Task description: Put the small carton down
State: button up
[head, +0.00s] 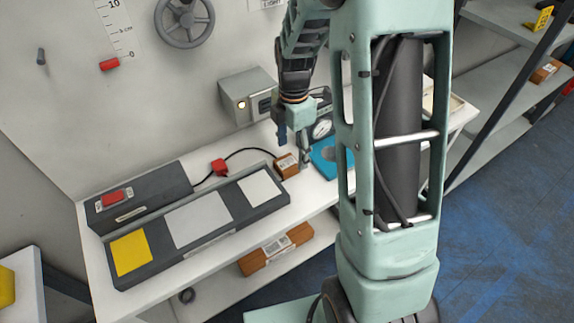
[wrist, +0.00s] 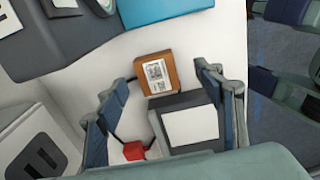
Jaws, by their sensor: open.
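The small carton (head: 286,166) is a brown box with a white printed label. It rests on the white table beside the right end of the dark panel. In the wrist view the carton (wrist: 154,74) lies just beyond my fingertips, between their lines, with its label facing the camera. My gripper (head: 296,146) is open above and around the carton's place. In the wrist view my gripper (wrist: 163,78) shows a finger on each side, with a visible gap to the carton on both sides. Nothing is held.
The dark panel (head: 219,239) bears yellow, grey and white plates. A red device (head: 219,167) on a black cable lies behind it. A blue item (head: 325,160) is right of the carton, and a grey box (head: 246,92) stands behind. A larger carton (head: 276,250) sits on the lower shelf.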

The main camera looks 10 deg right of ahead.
aim_at(287, 163)
jog(key=f, duration=0.2)
jog(key=a+f+p, duration=0.1)
jog(key=f, duration=0.1)
jog(key=shift+w+a, duration=0.15)
jog(key=shift+a, duration=0.05)
jog(key=shift+f, duration=0.55)
jog(key=shift+c, duration=0.6)
jog(key=c, duration=1.4)
jog(key=shift+o, duration=0.2)
jog(key=shift+r, duration=0.1)
